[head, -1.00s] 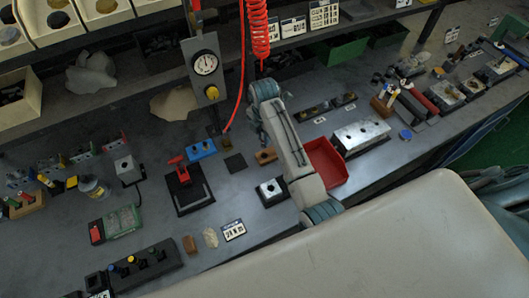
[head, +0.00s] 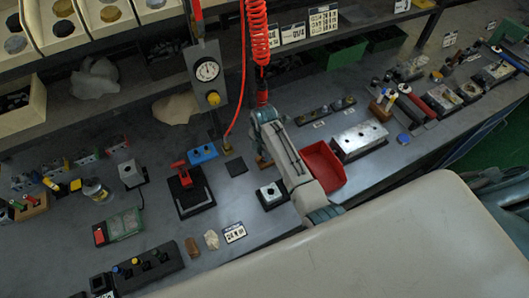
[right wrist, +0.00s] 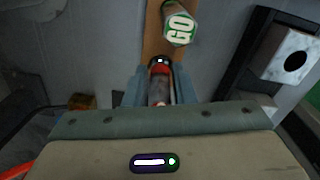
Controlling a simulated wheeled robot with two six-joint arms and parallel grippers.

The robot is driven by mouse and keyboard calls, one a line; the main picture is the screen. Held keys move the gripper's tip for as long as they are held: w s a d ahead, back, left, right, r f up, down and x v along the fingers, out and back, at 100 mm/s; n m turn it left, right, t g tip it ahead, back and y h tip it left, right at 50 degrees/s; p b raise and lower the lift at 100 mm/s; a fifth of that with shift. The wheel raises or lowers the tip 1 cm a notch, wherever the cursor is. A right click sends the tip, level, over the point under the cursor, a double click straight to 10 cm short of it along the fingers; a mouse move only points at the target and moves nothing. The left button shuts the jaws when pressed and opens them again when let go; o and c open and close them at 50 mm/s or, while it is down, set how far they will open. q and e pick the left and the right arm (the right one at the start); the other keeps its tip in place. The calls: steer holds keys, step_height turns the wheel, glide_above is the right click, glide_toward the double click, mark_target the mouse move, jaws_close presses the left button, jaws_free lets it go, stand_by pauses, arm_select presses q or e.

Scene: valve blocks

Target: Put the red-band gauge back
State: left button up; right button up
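In the right wrist view, my right gripper (right wrist: 160,92) has its grey fingers on both sides of a small cylinder, the red-band gauge (right wrist: 160,70). It has a red-orange band and a dark end. The fingers look closed on it. Just beyond it is a brown block (right wrist: 152,42) with a green-and-white piece marked GO (right wrist: 180,28). I cannot tell whether the gauge touches the block or sits in it. In the head view the brown block (head: 264,162) is mostly covered by my right arm, and the gripper's fingertips are hidden. My left gripper is not in view.
A metal block with a hole (head: 270,193) and a red bin (head: 322,166) stand close to my right arm. A red coiled hose (head: 257,40) hangs behind its wrist. A black stand with a red clamp (head: 185,188) is to the left. The bench's front middle has bare room.

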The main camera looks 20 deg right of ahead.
steer(key=shift+o, duration=1.1)
steer(key=shift+r, duration=0.55)
step_height(320, 180, up, 10)
steer(key=b, duration=0.3)
steer(key=shift+f, duration=0.1)
steer(key=shift+r, duration=0.7)
